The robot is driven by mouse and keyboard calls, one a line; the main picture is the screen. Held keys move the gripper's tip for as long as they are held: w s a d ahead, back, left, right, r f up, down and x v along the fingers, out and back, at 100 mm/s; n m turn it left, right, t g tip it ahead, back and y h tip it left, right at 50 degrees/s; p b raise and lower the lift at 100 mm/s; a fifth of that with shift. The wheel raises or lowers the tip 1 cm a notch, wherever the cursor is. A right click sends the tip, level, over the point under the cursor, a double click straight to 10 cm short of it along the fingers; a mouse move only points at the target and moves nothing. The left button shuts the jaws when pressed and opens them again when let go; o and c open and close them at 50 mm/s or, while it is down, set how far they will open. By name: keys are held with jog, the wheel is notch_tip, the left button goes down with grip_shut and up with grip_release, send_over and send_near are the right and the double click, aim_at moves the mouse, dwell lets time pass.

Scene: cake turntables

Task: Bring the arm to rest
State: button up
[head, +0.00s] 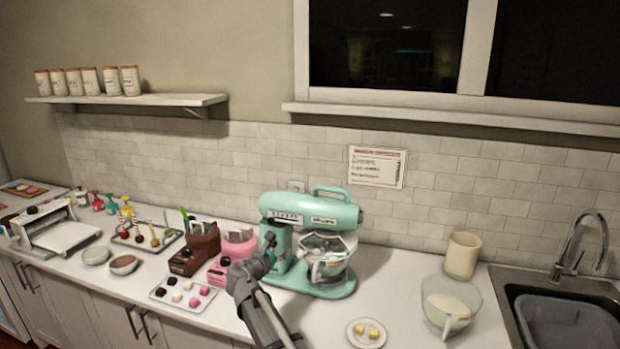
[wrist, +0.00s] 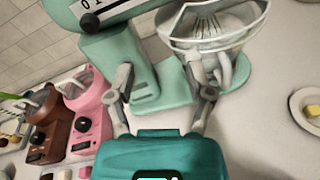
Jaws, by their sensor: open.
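My gripper (wrist: 166,84) is open, with its two fingers spread apart and nothing between them. In the head view my gripper (head: 268,242) is above the counter, in front of the left part of the mint-green stand mixer (head: 318,215). In the wrist view the mixer's base and column (wrist: 118,62) lie beyond the fingers, and the glass mixing bowl (wrist: 208,28) is at upper right. I cannot tell whether a finger touches the mixer.
Left of my gripper are pink (head: 238,243) and brown (head: 203,245) machines and a tray of sweets (head: 183,310). A plate with yellow pieces (head: 352,340), a glass bowl (head: 450,305) and a sink (head: 565,318) are at right. Some counter front is clear.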

jog(key=s+d+f+m+g, duration=0.3)
jog(key=d+m, duration=0.2)
jog(key=d, duration=0.2)
jog(key=s+d+f+m+g, duration=0.2)
jog(key=s+d+f+m, duration=0.15)
jog(key=d, duration=0.35)
jog(key=s+d+f+m+g, duration=0.3)
jog(key=d+m, duration=0.3)
jog(key=d, duration=0.1)
jog(key=s+d+f+m+g+y, duration=0.3)
jog(key=s+d+m, duration=0.1)
jog(key=s+m, duration=0.3)
jog(key=s+d+f+m+g+y, duration=0.3)
jog(key=s+m, duration=0.4)
jog(key=s, duration=0.3)
jog(key=shift+s+d+f+g, duration=0.25)
jog(key=shift+d+g, duration=0.25)
jog(key=shift+d, duration=0.15)
